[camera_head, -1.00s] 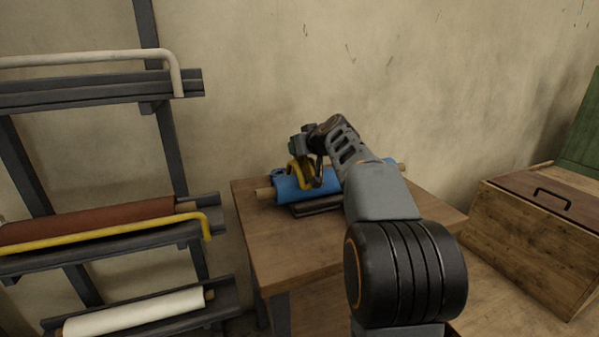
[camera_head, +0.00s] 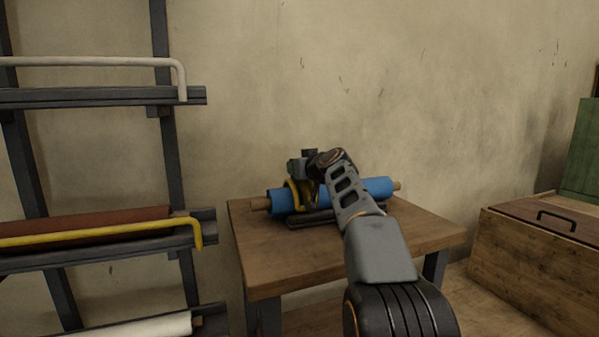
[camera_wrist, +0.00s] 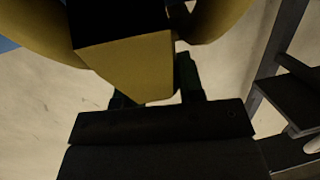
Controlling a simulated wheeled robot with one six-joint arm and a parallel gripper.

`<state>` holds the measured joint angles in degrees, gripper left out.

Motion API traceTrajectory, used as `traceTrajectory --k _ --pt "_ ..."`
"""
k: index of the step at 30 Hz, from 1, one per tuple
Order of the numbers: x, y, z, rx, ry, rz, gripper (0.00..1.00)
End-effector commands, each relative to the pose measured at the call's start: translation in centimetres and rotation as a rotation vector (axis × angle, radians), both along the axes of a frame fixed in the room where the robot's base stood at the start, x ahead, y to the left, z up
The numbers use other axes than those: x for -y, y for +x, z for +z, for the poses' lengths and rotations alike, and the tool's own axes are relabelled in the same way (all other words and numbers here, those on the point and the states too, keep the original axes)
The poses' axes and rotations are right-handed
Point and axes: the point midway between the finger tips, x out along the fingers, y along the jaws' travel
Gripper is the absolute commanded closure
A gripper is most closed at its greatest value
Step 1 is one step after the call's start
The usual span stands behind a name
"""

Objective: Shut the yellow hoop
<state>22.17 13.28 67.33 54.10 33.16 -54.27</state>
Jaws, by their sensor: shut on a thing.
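The yellow hoop (camera_head: 293,193) is at the left part of the blue roll (camera_head: 372,187), which lies on a dark rest on the table. The hoop curves over the roll's near side; whether its ends meet is hidden. My gripper (camera_head: 302,171) is above the roll, shut on the yellow hoop. In the wrist view the yellow hoop (camera_wrist: 132,72) fills the upper middle, with a black block on it and curved yellow parts on both sides. My gripper (camera_wrist: 155,92) has its dark fingers at the hoop's block. A bit of blue shows at the left edge.
The wooden table (camera_head: 340,260) has bare room in front of the roll. A dark rack (camera_head: 100,97) at left holds a brown roll (camera_head: 90,222) behind a yellow bar (camera_head: 110,236), and a white roll (camera_head: 140,325) below. A wooden chest (camera_head: 530,255) stands at right.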

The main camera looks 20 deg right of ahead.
Motion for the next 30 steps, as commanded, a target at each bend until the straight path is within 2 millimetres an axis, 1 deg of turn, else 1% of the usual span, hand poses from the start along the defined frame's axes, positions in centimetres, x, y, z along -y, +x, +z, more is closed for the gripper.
traceTrajectory --k 8,9,16,17,25,28,30 --pt "0.0 0.0 -0.2 -0.004 0.002 0.002 1.00" --pt "0.0 0.0 -0.2 -0.004 0.002 0.002 0.63" --pt "-0.1 0.0 -0.2 -0.003 0.001 0.002 0.41" --pt "-0.1 0.0 -0.1 -0.003 0.001 0.003 0.39" --pt "-0.1 -0.2 -0.1 -0.002 0.000 0.003 0.39" --pt "0.0 -1.0 0.1 -0.001 0.000 0.002 0.39" --pt "0.1 -2.1 0.3 0.000 0.001 0.001 0.39"
